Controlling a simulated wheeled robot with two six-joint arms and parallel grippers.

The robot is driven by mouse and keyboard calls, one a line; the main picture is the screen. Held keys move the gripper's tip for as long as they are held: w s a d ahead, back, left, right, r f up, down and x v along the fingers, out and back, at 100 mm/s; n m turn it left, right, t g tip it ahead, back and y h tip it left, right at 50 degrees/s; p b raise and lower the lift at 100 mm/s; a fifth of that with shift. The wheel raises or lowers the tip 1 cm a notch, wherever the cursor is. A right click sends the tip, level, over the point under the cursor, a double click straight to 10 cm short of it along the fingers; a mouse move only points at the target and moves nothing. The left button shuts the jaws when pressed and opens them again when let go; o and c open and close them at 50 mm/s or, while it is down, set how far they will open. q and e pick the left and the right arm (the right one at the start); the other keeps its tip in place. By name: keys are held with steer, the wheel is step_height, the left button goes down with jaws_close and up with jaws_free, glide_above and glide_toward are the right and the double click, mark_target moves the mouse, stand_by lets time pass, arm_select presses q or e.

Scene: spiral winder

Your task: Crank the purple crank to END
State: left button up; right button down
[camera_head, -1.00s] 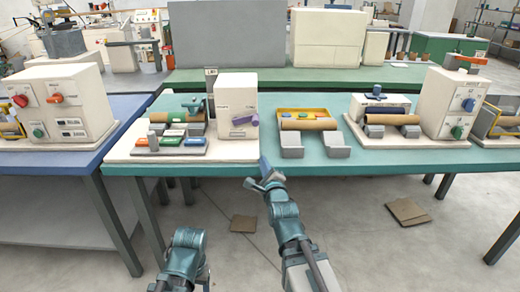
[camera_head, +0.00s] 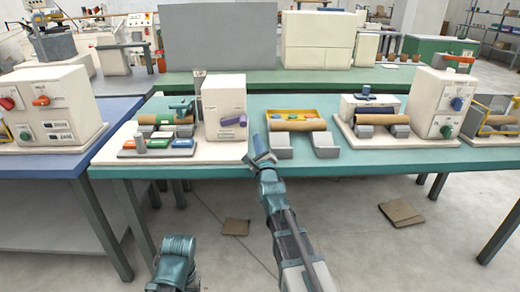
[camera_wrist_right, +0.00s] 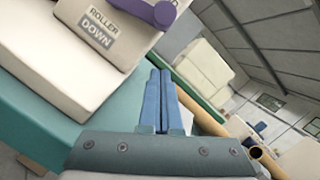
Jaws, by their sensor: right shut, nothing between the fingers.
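The purple crank (camera_head: 234,121) sits on the front face of a white machine box (camera_head: 222,94) on the teal table. It also shows at the top of the right wrist view (camera_wrist_right: 152,12), beside a "ROLLER DOWN" label (camera_wrist_right: 98,27). My right gripper (camera_head: 260,158) is shut and empty, just to the right of the white base, below and right of the crank and apart from it. Its blue fingers (camera_wrist_right: 161,98) lie together in the right wrist view. My left arm shows at the bottom of the head view; its fingers are not visible.
Grey blocks (camera_head: 279,146) and a yellow tray (camera_head: 290,115) with a cardboard tube stand right of my right gripper. Left of the box is a panel with coloured buttons (camera_head: 156,146). Another white machine (camera_head: 440,100) stands farther right.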

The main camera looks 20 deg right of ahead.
mark_target(233, 123)
steer(key=r+p, duration=0.1)
steer(key=w+a+r+p, duration=0.1)
steer(key=shift+w+a+r, duration=0.15)
steer(key=shift+a+r, duration=0.15)
steer(key=shift+r, duration=0.1)
steer(key=shift+w+a+r+p, duration=0.15)
steer(key=shift+a+r+p, duration=0.2)
steer(key=shift+p, duration=0.2)
steer(key=shift+a+r+n+p, duration=0.25)
steer(key=shift+r+n+p, duration=0.45)
steer(key=shift+p, duration=0.2)
